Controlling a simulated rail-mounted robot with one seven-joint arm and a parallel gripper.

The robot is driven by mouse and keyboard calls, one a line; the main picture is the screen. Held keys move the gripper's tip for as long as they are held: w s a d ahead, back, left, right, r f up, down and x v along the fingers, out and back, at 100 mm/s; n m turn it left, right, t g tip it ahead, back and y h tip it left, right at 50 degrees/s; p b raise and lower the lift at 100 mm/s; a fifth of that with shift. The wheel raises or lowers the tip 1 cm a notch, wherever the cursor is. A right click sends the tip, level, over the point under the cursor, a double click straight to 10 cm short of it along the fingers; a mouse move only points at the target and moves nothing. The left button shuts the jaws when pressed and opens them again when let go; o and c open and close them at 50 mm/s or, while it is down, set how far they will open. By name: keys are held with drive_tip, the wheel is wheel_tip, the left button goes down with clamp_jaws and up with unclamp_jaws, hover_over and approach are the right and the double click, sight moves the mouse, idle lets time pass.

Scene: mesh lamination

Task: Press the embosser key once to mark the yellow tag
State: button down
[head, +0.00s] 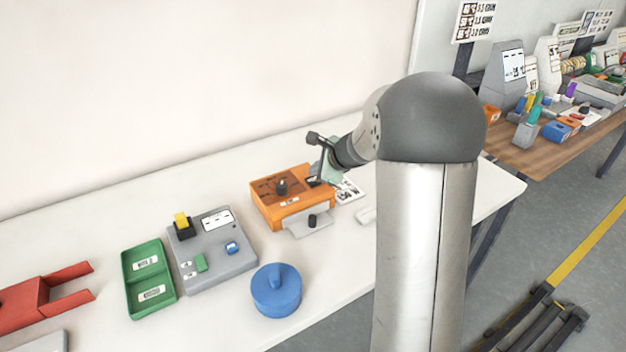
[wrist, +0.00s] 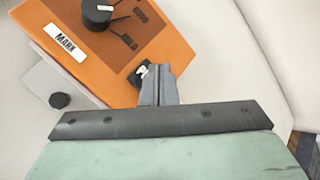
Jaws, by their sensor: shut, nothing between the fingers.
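An orange box (head: 292,209), labelled "MARK" in the wrist view (wrist: 67,43), appears to be the embosser. A round black knob (head: 281,187) is on its top, and a grey slide (head: 309,228) with a black knob sticks out at its front. A small black piece with a white mark (wrist: 141,74) sits on its right part. My gripper (wrist: 161,72) is shut and empty, its tips just right of that piece; contact cannot be told. A yellow piece (head: 181,219) stands in a black holder on a grey device; I cannot tell whether it is the tag.
Left of the orange box are the grey device (head: 240,262), a green two-part tray (head: 131,277) and a red forked piece (head: 25,299). A blue lidded round container (head: 276,297) stands in front. A printed white card (head: 347,190) lies right of the box. The wall is behind.

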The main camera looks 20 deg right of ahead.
drive_tip(key=shift+f, duration=0.15)
idle(0.7)
drive_tip(key=shift+f+b, duration=0.3)
drive_tip(key=shift+b, duration=0.2)
drive_tip(key=shift+f+b, duration=0.65)
drive_tip(key=shift+f, duration=0.05)
idle(0.8)
drive_tip(key=shift+r+p, duration=0.8)
drive_tip(key=shift+r, duration=0.25)
wheel_tip(320, 180, up, 5)
drive_tip(key=p, duration=0.4)
drive_tip(key=shift+r, duration=0.1)
idle(0.4)
